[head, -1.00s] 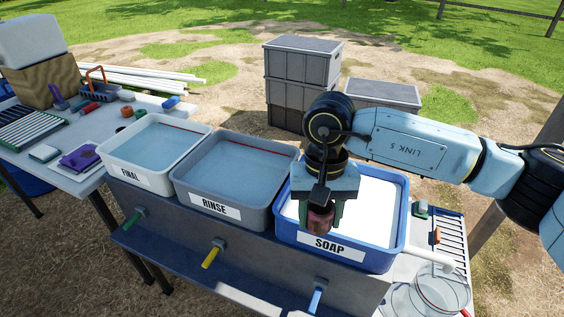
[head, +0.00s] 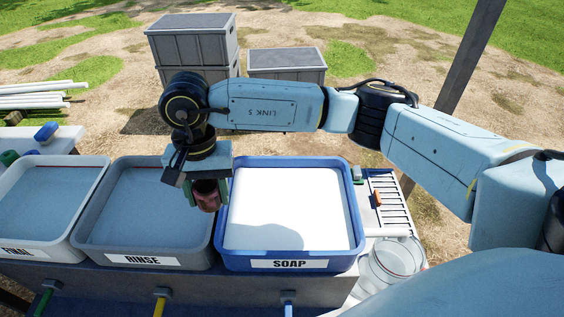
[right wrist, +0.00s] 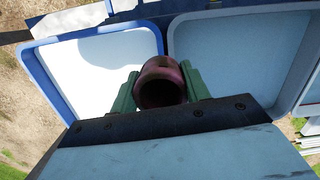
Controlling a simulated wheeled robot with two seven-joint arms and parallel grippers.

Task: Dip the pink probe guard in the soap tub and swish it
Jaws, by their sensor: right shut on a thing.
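The pink probe guard (head: 207,197) is a short, dark pink, hollow piece. My right gripper (head: 203,187) is shut on it, with a green finger on each side. It hangs by the right side of the grey RINSE tub (head: 143,261), next to the soap tub. In the right wrist view the guard (right wrist: 162,68) shows its open round end, in front of the walls between the two tubs. The blue SOAP tub (head: 240,263) holds bright white liquid and lies just right of the gripper. Its height above the rims is hard to tell. My left gripper is not in view.
The FINAL tub (head: 50,251) stands at the far left with bluish water. Right of the soap tub are a slatted rack (head: 391,206), an orange item (head: 377,198) and a clear round vessel (head: 392,262). Grey crates (head: 194,45) stand behind on the ground.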

